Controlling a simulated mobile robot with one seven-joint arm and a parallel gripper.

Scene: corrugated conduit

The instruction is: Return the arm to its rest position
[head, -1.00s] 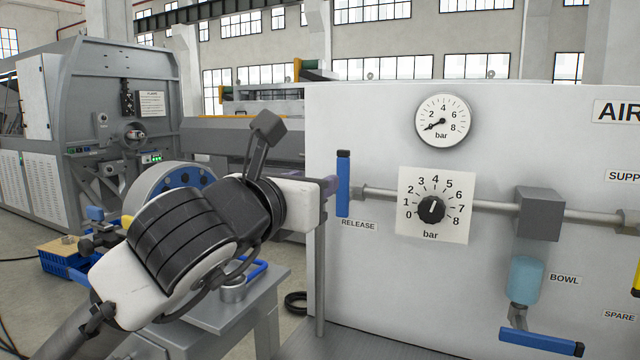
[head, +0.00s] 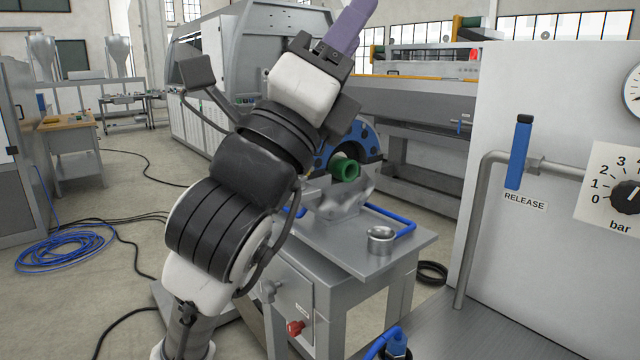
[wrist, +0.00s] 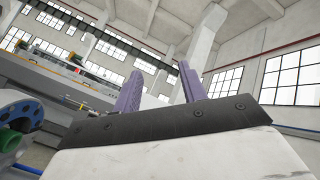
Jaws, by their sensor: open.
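My arm rises from the bottom left of the head view, bent up and to the right. My gripper (head: 352,24) is at the top of that view, its purple fingers pointing up, with the tips near or past the top edge. In the wrist view the two purple fingers of my gripper (wrist: 158,72) stand apart with nothing between them, against the windows and roof. The blue release handle (head: 519,152) stands upright on the panel at the right, well apart from my gripper.
A grey stand (head: 403,243) with a metal cup (head: 381,240) is just right of my arm. A blue flange (head: 368,140) with a green ring (head: 345,168) sits behind. The white panel (head: 545,95) bounds the right. Open floor with a blue hose coil (head: 65,247) lies left.

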